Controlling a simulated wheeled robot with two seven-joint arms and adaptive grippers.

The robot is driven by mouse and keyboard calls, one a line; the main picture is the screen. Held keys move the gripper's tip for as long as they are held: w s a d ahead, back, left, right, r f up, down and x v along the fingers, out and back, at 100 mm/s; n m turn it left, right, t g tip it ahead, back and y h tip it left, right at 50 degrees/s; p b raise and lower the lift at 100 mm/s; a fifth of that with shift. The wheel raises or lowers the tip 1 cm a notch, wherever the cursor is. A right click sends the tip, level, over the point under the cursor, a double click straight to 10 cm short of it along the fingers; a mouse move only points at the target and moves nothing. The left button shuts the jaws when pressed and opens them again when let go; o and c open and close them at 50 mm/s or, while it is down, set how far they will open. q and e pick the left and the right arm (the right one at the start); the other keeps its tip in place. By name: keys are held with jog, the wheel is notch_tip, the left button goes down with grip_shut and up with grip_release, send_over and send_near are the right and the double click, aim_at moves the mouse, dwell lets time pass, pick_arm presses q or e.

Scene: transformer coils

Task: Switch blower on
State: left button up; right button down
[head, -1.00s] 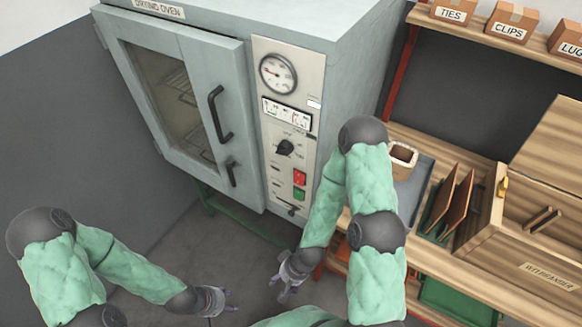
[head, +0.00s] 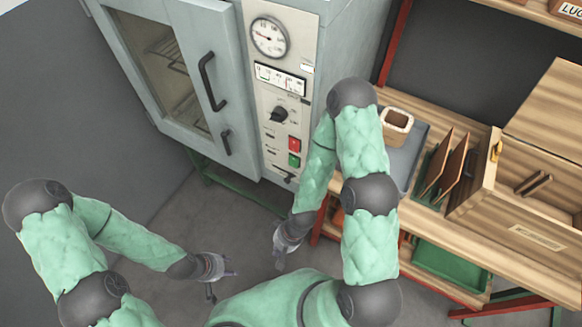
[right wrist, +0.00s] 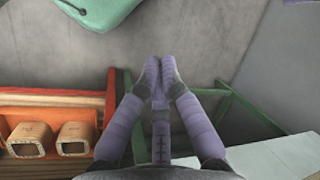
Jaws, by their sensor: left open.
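The grey drying oven (head: 180,60) stands at the upper middle of the head view with its door closed. Its control panel (head: 262,90) carries a round gauge, a black rotary knob (head: 279,114), a red button (head: 294,144), a green button (head: 293,160) and a small lever-like switch (head: 285,175) at the bottom. The panel labels are too small to read, so I cannot tell which control is the blower's. My left gripper (head: 230,272) is open and empty, low and apart from the oven. My right gripper (head: 279,256) hangs below the panel, touching nothing; in the right wrist view (right wrist: 159,65) its fingertips are together and empty.
A wooden bench (head: 430,220) stands right of the oven, with a grey tray (head: 412,150), a square coil (head: 396,124), brown boards in a green rack and a wooden box. Floor before the oven is clear.

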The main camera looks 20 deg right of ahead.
jog(key=s+r+n+g+h+p, duration=0.3)
jog(key=s+r+n+g+h, duration=0.4)
jog(key=n, duration=0.7)
jog(key=w+r+n+t+h+p, duration=0.1)
jog(key=w+r+n+t+h, duration=0.6)
jog(key=w+r+n+t, duration=0.5)
jog(key=w+r+t, duration=0.1)
jog(key=w+t, duration=0.2)
jog(key=w, duration=0.1)
jog(key=shift+w+d+r+n+t+h+p, duration=0.3)
jog(key=shift+w+d+p, duration=0.05)
jog(key=shift+w+d, duration=0.05)
jog(key=b, duration=0.3)
send_near(294, 162)
jog(key=w+d+f, duration=0.3)
jog(key=d+f, duration=0.1)
jog(key=f, duration=0.1)
jog(key=shift+d+f, duration=0.3)
jog(key=shift+f, duration=0.05)
